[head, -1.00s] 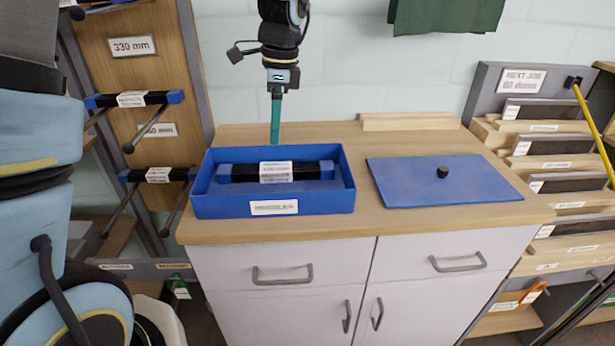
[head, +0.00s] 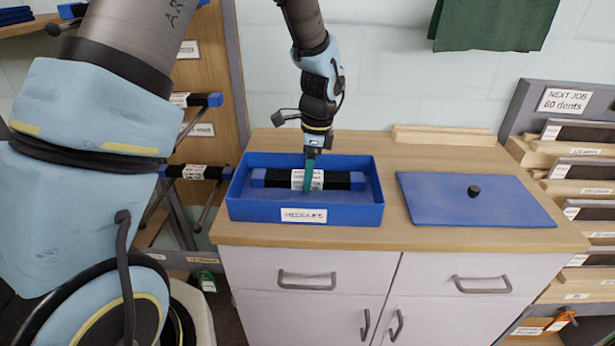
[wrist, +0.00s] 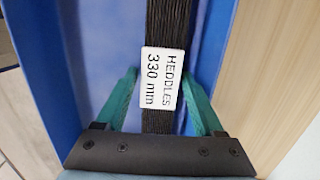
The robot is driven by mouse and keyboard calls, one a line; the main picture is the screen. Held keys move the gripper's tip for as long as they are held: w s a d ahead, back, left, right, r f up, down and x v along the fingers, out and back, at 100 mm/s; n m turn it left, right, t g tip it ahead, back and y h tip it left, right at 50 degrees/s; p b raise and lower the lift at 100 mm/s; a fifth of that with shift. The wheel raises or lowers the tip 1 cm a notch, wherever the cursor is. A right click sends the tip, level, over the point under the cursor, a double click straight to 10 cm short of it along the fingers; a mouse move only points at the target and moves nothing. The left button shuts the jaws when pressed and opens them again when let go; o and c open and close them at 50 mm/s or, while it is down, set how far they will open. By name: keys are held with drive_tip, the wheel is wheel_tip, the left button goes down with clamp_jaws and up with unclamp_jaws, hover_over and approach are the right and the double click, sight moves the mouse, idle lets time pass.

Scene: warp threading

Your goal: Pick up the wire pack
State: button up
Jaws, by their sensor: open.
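The wire pack (head: 340,181) is a black bundle with blue end blocks and a white label. It lies lengthwise in the open blue box (head: 305,214) marked HEDDLES. In the wrist view the pack's label (wrist: 162,78) reads HEDDLES 330 mm. My gripper (head: 310,178) is over the middle of the pack, pointing down into the box. In the wrist view its two green fingers (wrist: 162,88) are apart, one on each side of the pack, with blue box floor showing between each finger and the pack. I cannot tell the fingertips' exact height.
A flat blue lid (head: 440,205) with a black knob lies on the cabinet top right of the box. A wooden strip (head: 443,135) lies at the back. Racks stand left and right. The wood between box and lid is clear.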

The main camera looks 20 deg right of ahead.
clamp_jaws()
idle(0.6)
